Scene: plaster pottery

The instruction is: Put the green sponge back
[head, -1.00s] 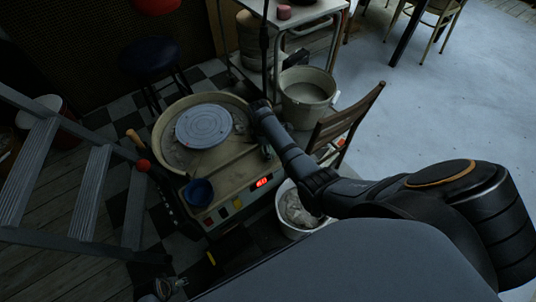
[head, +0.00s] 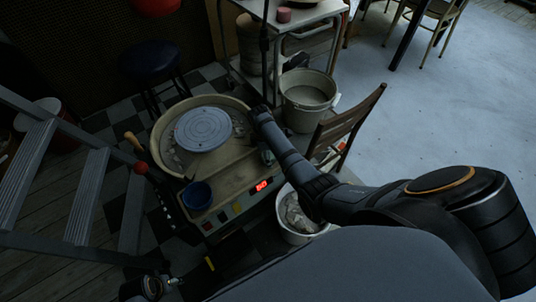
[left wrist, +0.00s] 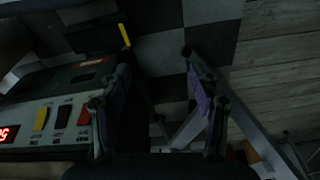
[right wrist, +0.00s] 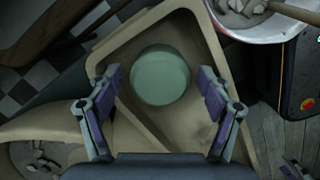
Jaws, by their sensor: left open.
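The green sponge (right wrist: 160,76) is a pale green round disc in the right wrist view. It appears to lie in a tan, raised-edged tray (right wrist: 205,130). My right gripper (right wrist: 160,84) is open, its fingers on either side of the sponge with visible gaps; I cannot tell its height above it. In the head view my right gripper (head: 266,152) is mostly hidden beyond my forearm at the wheel's right side, and the sponge cannot be made out. My left gripper (left wrist: 158,80) is open and empty over the floor beside the control panel; my left wrist (head: 152,287) shows at the head view's bottom.
The pottery wheel (head: 203,128) has a blue cup (head: 197,194) at its front corner. A bucket of scraps (head: 298,213), a wooden chair (head: 345,125) and a grey bucket (head: 308,100) stand to the right. A metal ladder (head: 85,195) stands left. Open floor lies far right.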

